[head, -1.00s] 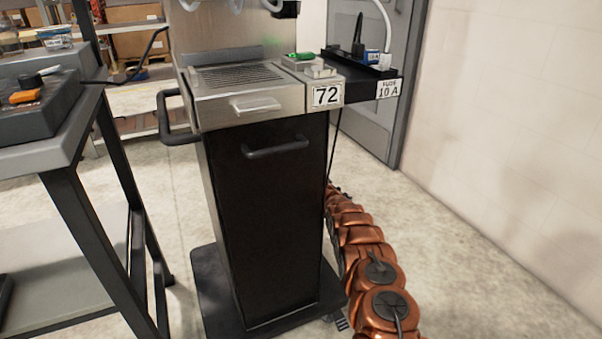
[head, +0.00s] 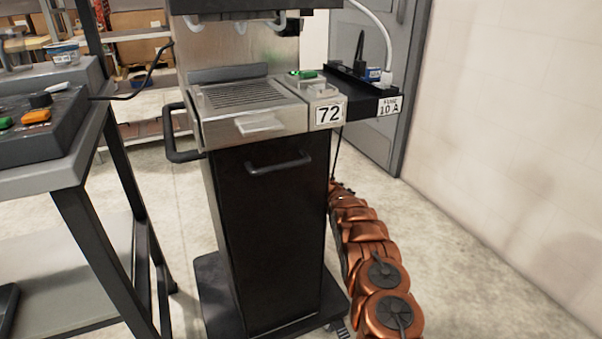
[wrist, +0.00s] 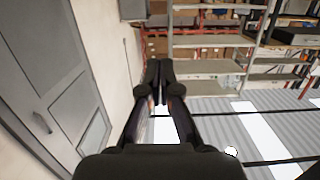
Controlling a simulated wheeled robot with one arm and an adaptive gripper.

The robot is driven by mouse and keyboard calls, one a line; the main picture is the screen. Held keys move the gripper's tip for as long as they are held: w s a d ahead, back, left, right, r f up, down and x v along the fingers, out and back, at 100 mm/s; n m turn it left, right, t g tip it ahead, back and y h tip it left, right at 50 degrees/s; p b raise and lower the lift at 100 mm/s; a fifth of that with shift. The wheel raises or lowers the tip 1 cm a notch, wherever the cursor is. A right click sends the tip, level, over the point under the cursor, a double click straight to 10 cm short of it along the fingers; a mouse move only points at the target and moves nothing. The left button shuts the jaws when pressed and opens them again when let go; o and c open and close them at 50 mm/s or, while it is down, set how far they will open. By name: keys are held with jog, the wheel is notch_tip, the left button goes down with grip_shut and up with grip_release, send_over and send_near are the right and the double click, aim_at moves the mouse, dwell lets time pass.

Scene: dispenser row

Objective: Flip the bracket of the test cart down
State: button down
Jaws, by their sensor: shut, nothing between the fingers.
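The test cart (head: 268,235) is a tall black cabinet on a dark wheeled base, with a steel top and the number plate 72 (head: 328,114). A grey plate (head: 228,73) stands upright behind the slotted drip grate (head: 249,94). A pale tab (head: 259,123) juts from the front of the steel top. I cannot tell for certain which part is the bracket. My gripper (wrist: 160,66) shows only in the wrist view, shut and empty, with no part of the cart near its fingertips.
A workbench (head: 60,172) with a button box (head: 38,128) stands close on the left. A dark side shelf (head: 350,88) labelled 10 A sticks out right of the cart. A black side handle (head: 170,140) projects left.

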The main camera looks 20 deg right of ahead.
notch_tip(320, 180, up, 8)
jog(key=p, duration=0.2)
dwell(0.4)
